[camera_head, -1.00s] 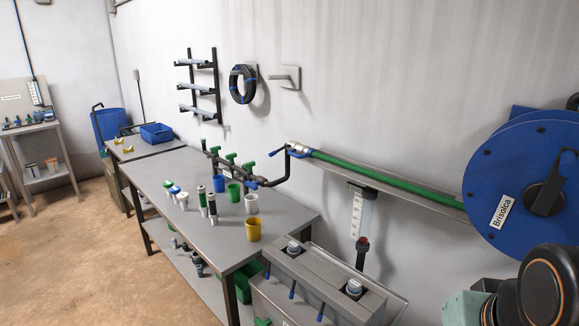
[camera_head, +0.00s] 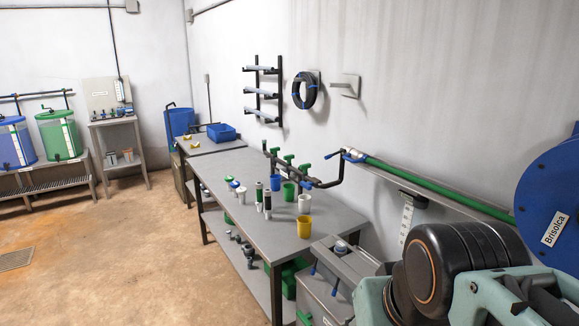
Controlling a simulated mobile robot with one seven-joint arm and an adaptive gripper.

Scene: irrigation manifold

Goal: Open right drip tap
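The black manifold pipe (camera_head: 334,181) runs along the back of the grey bench (camera_head: 240,165). It carries green-handled taps: a left one (camera_head: 274,150), a middle one (camera_head: 288,158) and a right one (camera_head: 304,168). Their handle positions are too small to read surely. A blue-handled valve (camera_head: 333,155) sits where the manifold meets the green hose (camera_head: 440,190). Cups stand below the taps: blue (camera_head: 274,182), green (camera_head: 289,191) and white (camera_head: 304,203). My arm's dark and teal links fill the lower right, well away from the taps. My gripper is not clearly visible.
A yellow cup (camera_head: 304,227) stands near the bench's front edge, with several small fittings to the left. A grey box (camera_head: 345,270) with blue levers stands right of the bench. A blue hose reel (camera_head: 550,190) is at right. The floor (camera_head: 110,250) at left is open.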

